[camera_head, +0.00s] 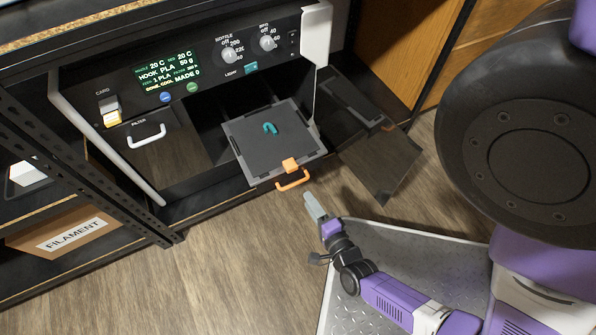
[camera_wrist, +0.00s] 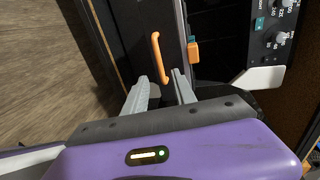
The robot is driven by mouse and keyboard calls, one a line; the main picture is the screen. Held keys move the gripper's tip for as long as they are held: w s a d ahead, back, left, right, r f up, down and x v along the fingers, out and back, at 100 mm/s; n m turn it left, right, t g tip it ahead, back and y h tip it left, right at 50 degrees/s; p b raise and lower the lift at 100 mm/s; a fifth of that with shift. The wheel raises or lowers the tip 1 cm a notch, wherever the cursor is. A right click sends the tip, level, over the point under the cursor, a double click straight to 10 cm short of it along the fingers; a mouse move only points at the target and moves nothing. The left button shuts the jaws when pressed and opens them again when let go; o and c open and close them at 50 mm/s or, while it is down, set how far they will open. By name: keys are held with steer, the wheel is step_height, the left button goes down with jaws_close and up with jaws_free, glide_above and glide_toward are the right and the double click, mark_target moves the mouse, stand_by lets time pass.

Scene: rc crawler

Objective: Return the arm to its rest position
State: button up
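My gripper (camera_head: 313,206) is just in front of the printer's pulled-out bed, a short way from the bed's orange handle (camera_head: 292,180). In the wrist view my gripper (camera_wrist: 160,82) has its two grey fingers apart with nothing between them. The orange handle (camera_wrist: 158,58) lies just beyond the fingertips and looks clear of them. My purple arm (camera_head: 385,295) reaches up and left from above my base.
The dark bed (camera_head: 255,150) sticks out of the printer and carries a small teal hook (camera_head: 270,128). A dark glassy door (camera_head: 378,160) hangs open to its right. A shelf with a FILAMENT box (camera_head: 70,232) stands at left. Wooden floor (camera_head: 230,270) in front is clear.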

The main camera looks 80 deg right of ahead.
stand_by(0.3)
steer(key=w+a+r+n+t+y, duration=0.2)
steer(key=a+r+n, duration=0.1)
steer(key=r+n, duration=0.35)
steer(key=w+a+r+n+t+y, duration=0.1)
steer(key=w+a+r+n, duration=0.1)
steer(key=r+n, duration=0.4)
steer(key=s+a+r+n+t+y, duration=0.1)
steer(key=s+a+r+n+y, duration=0.1)
steer(key=a+r+n+y, duration=0.35)
steer(key=s+a+r+n+t+y, duration=0.1)
steer(key=s+a+r+n+y, duration=0.2)
steer(key=a+r+n, duration=0.6)
step_height(320, 180, up, 23)
steer(key=d+p, duration=0.1)
steer(key=p, duration=1.9)
steer(key=shift+w+d+f+n+p, duration=0.15)
steer(key=shift+d+n+p, duration=0.15)
steer(key=shift+d+n, duration=0.1)
steer(key=shift+y, duration=0.25)
